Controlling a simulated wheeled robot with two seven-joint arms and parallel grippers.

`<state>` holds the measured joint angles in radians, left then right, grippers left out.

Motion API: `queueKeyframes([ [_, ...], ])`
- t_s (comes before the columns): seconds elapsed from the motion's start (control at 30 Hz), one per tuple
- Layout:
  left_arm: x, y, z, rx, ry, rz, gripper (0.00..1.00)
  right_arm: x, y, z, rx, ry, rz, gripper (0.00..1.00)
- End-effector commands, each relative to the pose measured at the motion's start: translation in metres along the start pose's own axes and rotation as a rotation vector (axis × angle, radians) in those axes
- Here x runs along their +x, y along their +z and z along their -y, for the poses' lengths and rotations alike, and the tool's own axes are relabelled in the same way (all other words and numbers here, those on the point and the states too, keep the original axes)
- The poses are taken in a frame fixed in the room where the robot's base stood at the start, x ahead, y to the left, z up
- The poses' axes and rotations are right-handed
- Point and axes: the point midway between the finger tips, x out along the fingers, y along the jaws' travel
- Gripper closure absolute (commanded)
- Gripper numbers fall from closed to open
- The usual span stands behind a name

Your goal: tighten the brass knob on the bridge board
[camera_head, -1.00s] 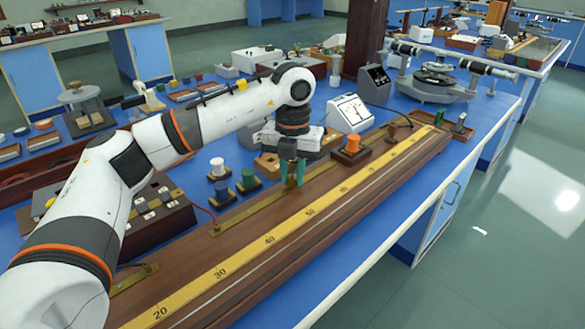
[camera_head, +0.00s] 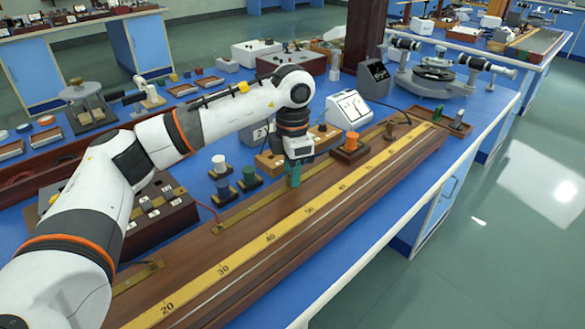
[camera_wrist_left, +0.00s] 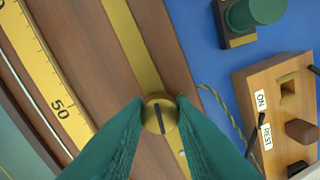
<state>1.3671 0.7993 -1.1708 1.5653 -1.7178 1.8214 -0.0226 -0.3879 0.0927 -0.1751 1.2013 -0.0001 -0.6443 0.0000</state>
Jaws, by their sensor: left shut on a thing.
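The long wooden bridge board (camera_head: 330,228) lies along the bench with a yellow number scale (camera_head: 270,238) and a brass strip (camera_head: 240,212). In the left wrist view, the round brass knob (camera_wrist_left: 160,116) with a dark slot sits at the brass strip, between my two green fingertips. My left gripper (camera_head: 293,182) points down at the board and is shut on the knob, a fingertip on each side. In the head view, the fingers hide the knob. The left gripper also shows in the left wrist view (camera_wrist_left: 159,108). My right gripper is not in view.
Behind the left gripper stands a wooden switch box (camera_wrist_left: 285,105) labelled ON and REST. Several coloured spools, including a green one (camera_head: 249,176), stand left of it. An orange-topped block (camera_head: 351,146) and a white meter (camera_head: 349,110) stand to the right. The board's front is clear.

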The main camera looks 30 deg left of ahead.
Motion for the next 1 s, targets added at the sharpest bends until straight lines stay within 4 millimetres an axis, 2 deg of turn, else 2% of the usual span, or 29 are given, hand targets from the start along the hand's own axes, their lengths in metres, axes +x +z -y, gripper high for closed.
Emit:
queueKeyframes([
  [0.4, -0.002, -0.001, 0.001, 0.394, -0.004, -0.005, 1.0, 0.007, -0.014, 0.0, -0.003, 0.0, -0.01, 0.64],
  [1.0, -0.002, -0.001, 0.001, 0.963, -0.005, -0.004, 1.0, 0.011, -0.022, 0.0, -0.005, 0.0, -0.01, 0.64],
])
